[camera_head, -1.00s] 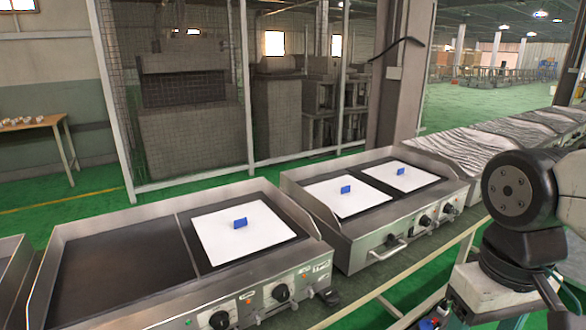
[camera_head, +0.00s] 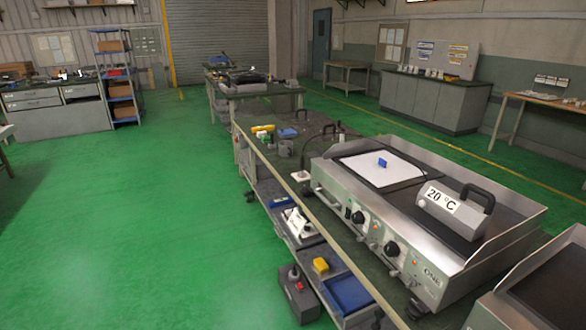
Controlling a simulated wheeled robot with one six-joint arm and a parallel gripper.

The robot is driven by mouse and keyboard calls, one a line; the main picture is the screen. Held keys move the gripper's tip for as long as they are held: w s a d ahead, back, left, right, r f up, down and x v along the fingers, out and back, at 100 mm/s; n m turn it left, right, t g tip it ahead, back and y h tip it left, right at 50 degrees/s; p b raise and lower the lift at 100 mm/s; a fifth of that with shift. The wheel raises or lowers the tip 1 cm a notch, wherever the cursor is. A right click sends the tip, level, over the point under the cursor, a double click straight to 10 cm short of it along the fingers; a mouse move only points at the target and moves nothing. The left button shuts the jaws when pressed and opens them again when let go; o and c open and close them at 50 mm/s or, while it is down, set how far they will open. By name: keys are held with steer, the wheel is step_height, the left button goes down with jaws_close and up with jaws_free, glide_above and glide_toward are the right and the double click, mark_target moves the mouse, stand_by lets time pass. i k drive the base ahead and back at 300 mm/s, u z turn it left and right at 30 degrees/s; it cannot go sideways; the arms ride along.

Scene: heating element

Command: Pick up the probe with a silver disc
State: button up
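I cannot make out a probe with a silver disc for certain. A thin black cable or rod (camera_head: 306,148) stands or loops on the workbench (camera_head: 268,160) by the left end of the griddle, but what it belongs to is too small to tell. A small pale item with a dark spot (camera_head: 300,175) lies near the bench edge in front of it. My gripper and arm are not in view.
A steel griddle (camera_head: 440,270) bears a white sheet with a blue tab (camera_head: 382,162) and a grey 20 °C block (camera_head: 450,208) with a black handle. Yellow (camera_head: 264,128) and blue (camera_head: 288,133) items lie on the bench. Green floor (camera_head: 150,220) is open at left.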

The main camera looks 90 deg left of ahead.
mark_target(302, 174)
steer(key=u, duration=3.15)
steer(key=i, duration=0.7)
steer(key=u, duration=0.9)
steer(key=i, duration=3.5)
steer(key=z, duration=1.5)
steer(key=i, duration=1.05)
steer(key=z, duration=0.65)
